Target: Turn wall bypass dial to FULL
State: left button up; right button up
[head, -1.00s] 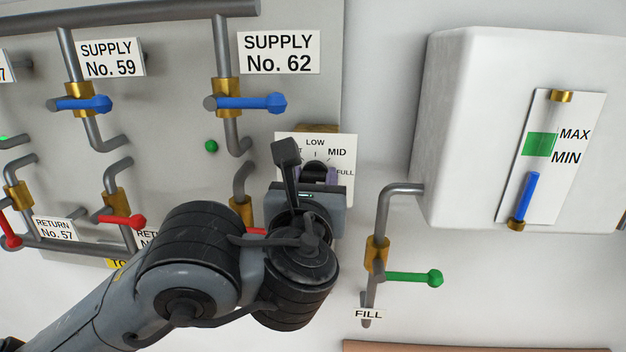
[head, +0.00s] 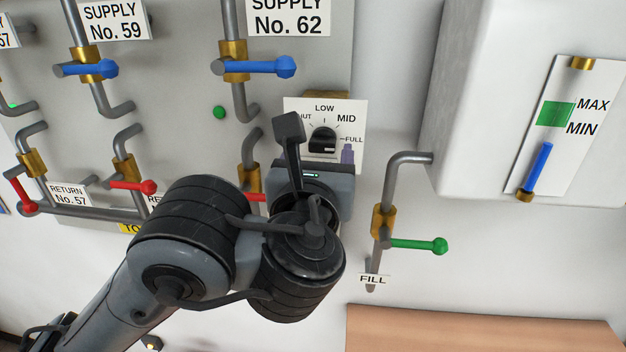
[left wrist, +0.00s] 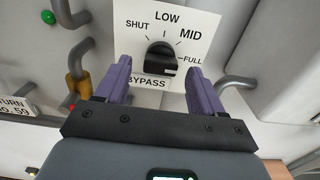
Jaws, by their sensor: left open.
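The wall bypass dial is a black knob (head: 322,142) on a white plate (head: 352,112) marked SHUT, LOW, MID and FULL. It also shows in the left wrist view (left wrist: 159,57), where its pale mark sits at the knob's lower right, on the FULL side. Whether it lines up exactly with the FULL tick I cannot tell. My left gripper (left wrist: 158,68) is open, its purple fingers either side of the knob and apart from it. In the head view the left gripper (head: 325,157) is just below the dial; one finger is hidden behind my wrist.
A blue-handled supply valve (head: 258,67) is above left of the dial. A green-handled fill valve (head: 418,244) is at the lower right, on a grey pipe (head: 393,185). A white tank (head: 470,110) stands out at right. A brown surface (head: 480,330) lies below.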

pick_arm(q)
jog(key=s+p, duration=0.2)
jog(key=s, duration=0.5)
jog(key=shift+s+a, duration=0.35)
jog(key=shift+s, duration=0.05)
